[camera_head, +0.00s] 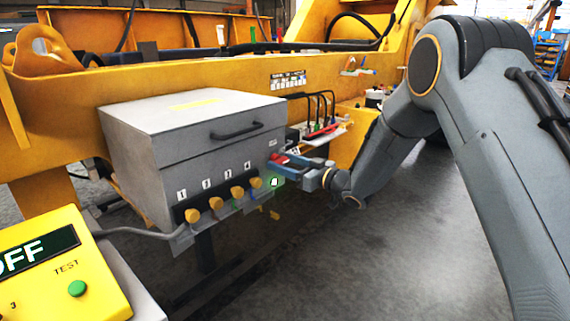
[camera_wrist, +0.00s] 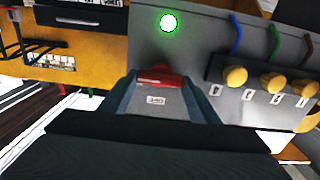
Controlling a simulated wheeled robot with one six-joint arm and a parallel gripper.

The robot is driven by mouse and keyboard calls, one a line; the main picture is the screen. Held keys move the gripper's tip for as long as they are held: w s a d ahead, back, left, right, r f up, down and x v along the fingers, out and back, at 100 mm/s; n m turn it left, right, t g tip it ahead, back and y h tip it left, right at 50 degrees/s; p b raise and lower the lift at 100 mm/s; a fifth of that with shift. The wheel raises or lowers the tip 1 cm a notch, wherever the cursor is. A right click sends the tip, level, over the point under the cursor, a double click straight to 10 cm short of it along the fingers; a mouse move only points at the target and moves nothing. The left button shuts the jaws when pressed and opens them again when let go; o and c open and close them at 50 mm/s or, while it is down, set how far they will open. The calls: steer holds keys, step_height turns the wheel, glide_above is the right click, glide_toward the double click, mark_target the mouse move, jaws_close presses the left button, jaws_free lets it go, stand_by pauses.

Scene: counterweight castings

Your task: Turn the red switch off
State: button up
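The red switch (camera_head: 280,158) sits on the right side of the grey control box (camera_head: 170,125). In the wrist view the red switch (camera_wrist: 163,78) lies between my two fingertips, above a small white label plate. My gripper (camera_head: 292,168) is at that side of the box, and in the wrist view my gripper (camera_wrist: 160,88) has its blue-grey fingers apart, one on each side of the switch. I cannot tell whether either finger touches it. A green lamp (camera_wrist: 169,22) glows near the switch; the lamp (camera_head: 274,182) also shows in the head view.
Several yellow knobs (camera_head: 237,193) line the box's lower front edge, close to my gripper. A yellow machine frame (camera_head: 190,75) stands behind. Open floor (camera_head: 400,250) lies to the right.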

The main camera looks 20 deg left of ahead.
steer(key=shift+n+b, duration=0.3)
steer(key=shift+b, duration=0.05)
steer(key=n+b, duration=0.3)
steer(key=n, duration=0.1)
steer(key=shift+f, duration=0.1)
steer(key=n+b, duration=0.4)
steer(key=shift+f, duration=0.1)
steer(key=n+b, duration=0.8)
steer(key=n, duration=0.1)
steer(key=shift+s+b, duration=0.15)
steer(key=shift+b, duration=0.25)
steer(key=shift+n, duration=0.3)
steer(key=o, duration=1)
steer(key=shift+o, duration=0.2)
steer(key=v, duration=0.7)
steer(key=shift+s+d, duration=0.15)
steer(key=shift+d, duration=0.2)
